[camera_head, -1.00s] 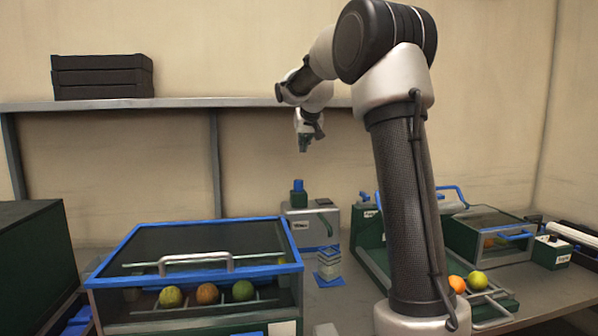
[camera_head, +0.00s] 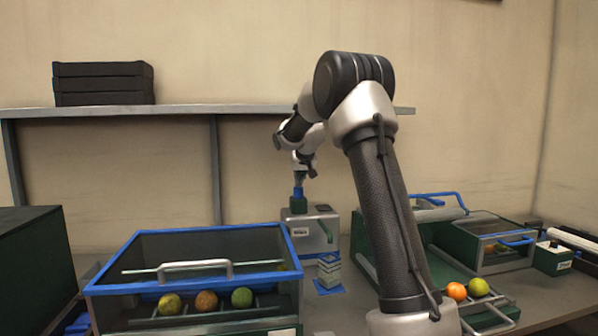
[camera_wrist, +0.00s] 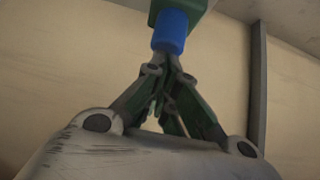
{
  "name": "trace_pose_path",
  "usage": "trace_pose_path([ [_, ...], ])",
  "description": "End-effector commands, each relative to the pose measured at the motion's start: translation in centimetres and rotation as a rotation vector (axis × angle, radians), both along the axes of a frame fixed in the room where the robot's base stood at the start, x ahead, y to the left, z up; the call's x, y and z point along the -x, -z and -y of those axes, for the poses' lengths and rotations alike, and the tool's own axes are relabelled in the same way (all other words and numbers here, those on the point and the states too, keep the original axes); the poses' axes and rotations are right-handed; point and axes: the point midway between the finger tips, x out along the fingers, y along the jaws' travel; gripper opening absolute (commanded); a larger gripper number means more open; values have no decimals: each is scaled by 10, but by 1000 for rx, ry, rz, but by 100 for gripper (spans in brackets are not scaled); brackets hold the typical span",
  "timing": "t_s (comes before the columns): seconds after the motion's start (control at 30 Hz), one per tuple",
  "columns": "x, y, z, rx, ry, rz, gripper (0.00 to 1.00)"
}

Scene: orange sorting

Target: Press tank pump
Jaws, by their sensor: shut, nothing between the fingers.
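The tank (camera_head: 314,236) is a grey box with a label and a green lever, standing on the table behind the blue-rimmed bin. Its pump is a green collar (camera_head: 299,206) with a blue cap (camera_head: 298,192) on top. My gripper (camera_head: 299,181) points down directly over the blue cap, its tips at or just touching the cap top. In the wrist view the shut fingers (camera_wrist: 172,58) meet at the end of the blue cap (camera_wrist: 171,30), with the green collar (camera_wrist: 180,5) beyond it. I cannot tell whether the cap is pushed in.
A blue-rimmed bin (camera_head: 112,262) with several fruits stands in front. A small stack on a blue base (camera_head: 329,272) stands right of it. A green tray with two fruits (camera_head: 467,289) lies at right. A shelf (camera_head: 180,109) runs behind.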

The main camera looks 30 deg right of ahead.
Motion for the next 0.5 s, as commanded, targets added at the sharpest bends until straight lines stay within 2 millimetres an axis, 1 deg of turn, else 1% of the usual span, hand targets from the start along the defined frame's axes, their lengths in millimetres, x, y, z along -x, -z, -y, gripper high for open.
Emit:
trace_pose_path([
  [0.37, 0, 3, 0, -1, 0, -2, 0],
  [0.5, 0, 19, 0, 0, 1, -4, 0],
])
